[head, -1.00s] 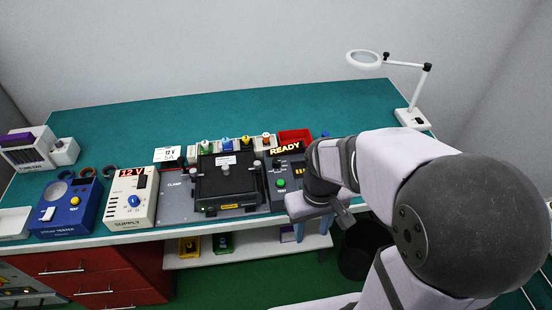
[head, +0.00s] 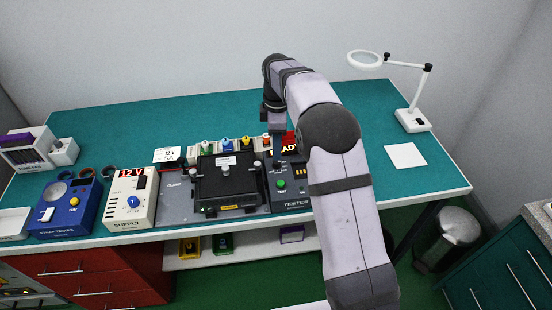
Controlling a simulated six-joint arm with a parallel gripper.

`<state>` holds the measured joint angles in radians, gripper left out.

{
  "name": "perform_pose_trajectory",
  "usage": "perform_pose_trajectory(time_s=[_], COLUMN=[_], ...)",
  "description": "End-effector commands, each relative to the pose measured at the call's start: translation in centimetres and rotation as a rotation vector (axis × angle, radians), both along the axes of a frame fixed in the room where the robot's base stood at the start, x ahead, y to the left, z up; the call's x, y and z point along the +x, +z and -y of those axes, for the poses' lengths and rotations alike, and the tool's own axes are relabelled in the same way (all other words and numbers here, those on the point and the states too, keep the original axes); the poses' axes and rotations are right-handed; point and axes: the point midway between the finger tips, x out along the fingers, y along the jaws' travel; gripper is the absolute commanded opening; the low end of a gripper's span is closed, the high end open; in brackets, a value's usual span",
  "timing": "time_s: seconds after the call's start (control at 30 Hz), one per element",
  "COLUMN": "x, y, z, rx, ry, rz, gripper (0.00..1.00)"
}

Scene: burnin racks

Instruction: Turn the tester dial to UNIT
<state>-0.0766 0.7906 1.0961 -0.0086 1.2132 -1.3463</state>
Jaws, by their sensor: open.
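The tester (head: 291,205) is a dark grey box right of the clamp fixture on the bench. Its lit display is partly covered by my arm. A green test button (head: 281,184) and a small yellow-marked panel (head: 300,170) show on its face. A small dark knob (head: 277,162), which looks like the dial, sits above the button; its setting and labels are too small to read. My gripper (head: 277,130) points down above the back of the tester, apart from the knob as far as I can tell. It is open and holds nothing visible.
The black clamp fixture (head: 225,185) stands directly left of the tester. The cream supply (head: 129,200) and blue tester box (head: 66,208) are farther left. A white sheet (head: 405,156) lies right on clear bench.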

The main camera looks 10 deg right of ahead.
Motion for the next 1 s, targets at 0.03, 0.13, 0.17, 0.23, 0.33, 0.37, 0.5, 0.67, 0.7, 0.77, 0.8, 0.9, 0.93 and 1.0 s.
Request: perform_pose_trajectory(time_s=[0.03, 0.13, 0.17, 0.23, 0.33, 0.37, 0.5, 0.67, 0.7, 0.77, 0.8, 0.9, 0.93, 1.0], x=[0.3, 0.6, 0.6, 0.6, 0.6, 0.6, 0.6, 0.6, 0.7, 0.7, 0.7, 0.8, 0.8, 0.8], y=[-0.1, -0.2, -0.2, -0.2, -0.4, -0.6, -1.8, -3.8, -4.4, -5.1, -5.6, -6.5, -6.7, -7.1], z=[-0.1, -0.1, -0.2, -0.1, -0.1, -0.1, -0.1, -0.1, -0.1, -0.1, -0.1, -0.1, -0.1, -0.1], rx=[-0.001, -0.002, -0.002, -0.002, -0.002, -0.002, -0.002, -0.002, -0.002, -0.001, -0.001, -0.002, -0.002, -0.002], ry=[0.018, 0.037, 0.039, 0.041, 0.04, 0.04, 0.039, 0.038, 0.038, 0.038, 0.037, 0.037, 0.037, 0.037], rz=[0.001, 0.002, 0.002, 0.002, 0.001, 0.001, -0.001, -0.002, -0.001, -0.001, -0.001, 0.001, 0.001, 0.001], gripper=[0.41, 0.41, 0.41, 0.41, 0.41, 0.41, 0.41, 0.41, 0.41, 0.41, 0.41, 0.41, 0.41, 0.41])
